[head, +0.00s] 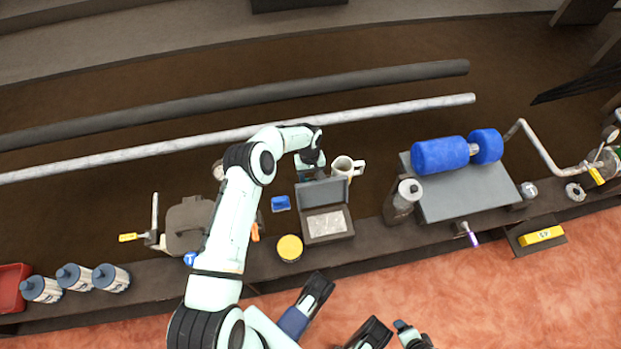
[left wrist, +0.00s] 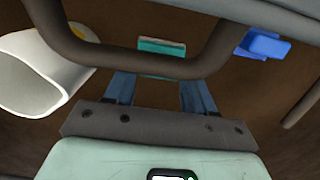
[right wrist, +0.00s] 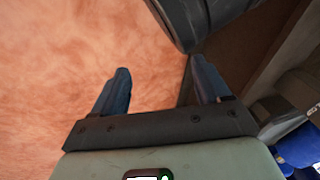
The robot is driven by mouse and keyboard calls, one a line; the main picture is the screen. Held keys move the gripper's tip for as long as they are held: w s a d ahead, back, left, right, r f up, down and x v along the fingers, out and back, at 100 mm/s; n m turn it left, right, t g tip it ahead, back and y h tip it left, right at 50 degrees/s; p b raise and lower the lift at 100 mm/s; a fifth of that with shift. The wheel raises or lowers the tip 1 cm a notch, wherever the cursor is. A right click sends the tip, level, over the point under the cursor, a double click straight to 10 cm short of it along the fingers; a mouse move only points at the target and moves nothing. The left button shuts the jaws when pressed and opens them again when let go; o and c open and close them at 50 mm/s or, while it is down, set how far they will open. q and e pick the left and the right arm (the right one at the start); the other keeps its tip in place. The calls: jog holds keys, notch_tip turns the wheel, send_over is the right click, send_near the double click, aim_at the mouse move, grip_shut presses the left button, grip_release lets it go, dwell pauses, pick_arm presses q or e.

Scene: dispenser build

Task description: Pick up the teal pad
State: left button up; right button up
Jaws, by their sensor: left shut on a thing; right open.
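The teal pad (left wrist: 162,46) shows in the left wrist view, between the fingertips of my left gripper (left wrist: 160,78). The gripper is shut on it. A dark curved bar (left wrist: 150,66) crosses in front and hides the fingertips and part of the pad. In the head view my left gripper (head: 311,170) is behind the open lid of a grey case (head: 326,239), beside a white mug (head: 342,164); I cannot make out the pad there. My right gripper (right wrist: 160,85) is open and empty over the reddish floor, near the dark bench edge.
A blue block (head: 280,203) and a yellow-topped round tin (head: 290,248) lie left of the case. A grey canister (head: 402,200) and a grey plate with a blue roller (head: 440,155) stand to the right. Several bottles (head: 75,277) stand at the far left.

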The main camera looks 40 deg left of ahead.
pick_arm(q)
jog(key=shift+r, duration=0.55)
notch_tip(320, 180, up, 3)
jog(key=shift+p, duration=0.5)
notch_tip(320, 180, up, 16)
jog(key=p, duration=0.3)
jog(key=shift+f, duration=0.2)
pick_arm(e)
jog(key=s+a+r+g, duration=0.1)
jog(key=s+a+r, duration=0.2)
jog(key=s+r, duration=0.1)
jog(key=shift+s+r+y, duration=0.15)
jog(key=shift+r+y, duration=0.25)
jog(key=shift+r, duration=0.1)
